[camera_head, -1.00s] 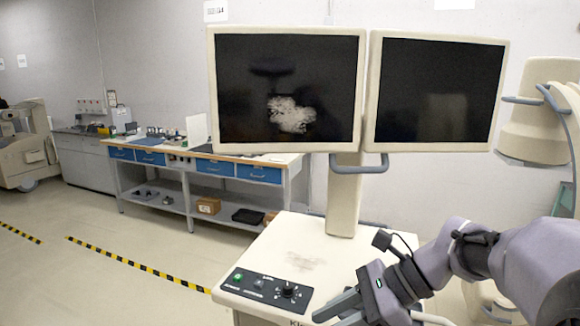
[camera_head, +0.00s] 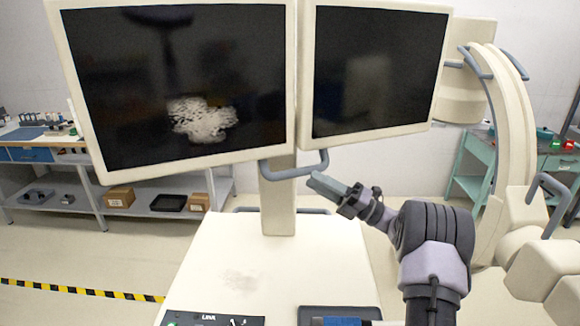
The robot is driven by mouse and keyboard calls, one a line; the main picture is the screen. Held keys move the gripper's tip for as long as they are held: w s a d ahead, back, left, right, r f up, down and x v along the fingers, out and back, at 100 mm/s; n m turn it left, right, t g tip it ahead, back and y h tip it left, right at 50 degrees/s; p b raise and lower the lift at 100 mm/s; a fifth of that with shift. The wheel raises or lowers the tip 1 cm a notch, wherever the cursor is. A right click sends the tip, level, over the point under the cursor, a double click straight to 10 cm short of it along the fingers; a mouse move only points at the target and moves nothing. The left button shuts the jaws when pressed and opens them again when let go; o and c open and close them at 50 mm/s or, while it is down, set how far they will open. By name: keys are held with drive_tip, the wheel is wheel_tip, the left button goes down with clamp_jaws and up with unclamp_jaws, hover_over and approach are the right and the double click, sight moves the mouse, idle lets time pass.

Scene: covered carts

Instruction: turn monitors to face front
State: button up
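Two dark monitors with cream frames stand side by side on a cream post (camera_head: 280,205). The left monitor (camera_head: 180,85) is larger in view and shows a whitish patch. The right monitor (camera_head: 375,70) is dark. A blue-grey U-shaped handle (camera_head: 290,172) hangs below the join between them. My gripper (camera_head: 318,182) is just under the right end of the handle, pointing left. It looks close to the handle, but I cannot tell whether they touch. Its fingers overlap in this view, so their opening does not show.
The monitor cart's cream top (camera_head: 240,262) is below, with a control panel (camera_head: 215,319) at its front edge. A cream C-shaped machine (camera_head: 495,130) stands at right, near my arm. A workbench with shelves (camera_head: 80,185) is at back left.

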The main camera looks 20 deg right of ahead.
drive_tip(key=x, duration=0.8)
drive_tip(key=shift+w+a+r, duration=0.1)
drive_tip(key=shift+w+a, duration=0.05)
clamp_jaws()
idle(1.1)
